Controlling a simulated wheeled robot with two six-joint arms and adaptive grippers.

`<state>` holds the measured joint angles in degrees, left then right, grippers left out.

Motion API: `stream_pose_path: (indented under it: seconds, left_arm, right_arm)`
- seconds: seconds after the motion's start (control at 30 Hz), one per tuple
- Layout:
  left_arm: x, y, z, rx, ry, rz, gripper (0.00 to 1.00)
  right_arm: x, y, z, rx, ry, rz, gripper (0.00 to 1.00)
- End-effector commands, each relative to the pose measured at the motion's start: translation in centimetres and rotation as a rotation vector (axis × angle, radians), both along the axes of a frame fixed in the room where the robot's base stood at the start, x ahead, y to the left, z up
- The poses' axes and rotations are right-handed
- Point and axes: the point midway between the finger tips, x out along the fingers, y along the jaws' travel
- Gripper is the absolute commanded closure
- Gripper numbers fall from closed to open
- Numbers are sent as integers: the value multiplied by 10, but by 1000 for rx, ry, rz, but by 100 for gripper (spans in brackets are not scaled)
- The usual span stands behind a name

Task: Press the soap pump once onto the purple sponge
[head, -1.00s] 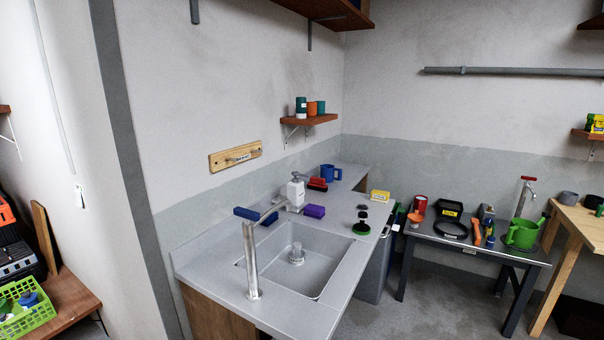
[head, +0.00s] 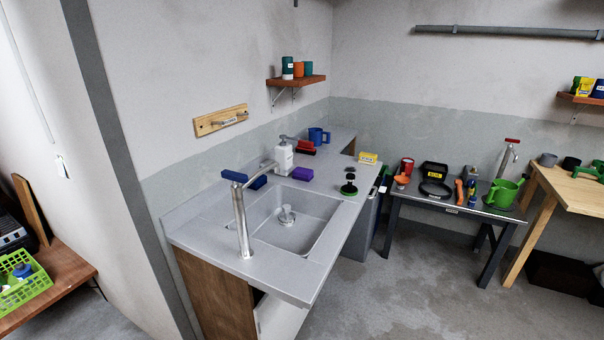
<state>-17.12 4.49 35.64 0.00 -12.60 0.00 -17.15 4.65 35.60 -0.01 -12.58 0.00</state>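A white soap pump bottle (head: 283,157) with a grey pump head stands upright on the grey counter behind the sink. The purple sponge (head: 301,174) lies flat on the counter just right of the bottle, towards the sink's back corner. The pump head is above the bottle, and the sponge is not under it as far as I can tell. Neither of my grippers shows in the head view.
A metal table (head: 470,209) stands right. Floor in front is clear.

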Motion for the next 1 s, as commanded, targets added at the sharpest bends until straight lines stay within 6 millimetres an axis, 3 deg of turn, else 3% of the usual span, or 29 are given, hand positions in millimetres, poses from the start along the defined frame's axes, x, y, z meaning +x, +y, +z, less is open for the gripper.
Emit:
stream_pose_path:
  seconds: [0.37,0.67,1.0]
  left_arm:
    - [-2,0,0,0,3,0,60]
    - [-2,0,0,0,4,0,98]
    - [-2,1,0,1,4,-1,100]
  right_arm:
    - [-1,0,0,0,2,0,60]
    - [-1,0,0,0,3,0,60]
    - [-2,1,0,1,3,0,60]
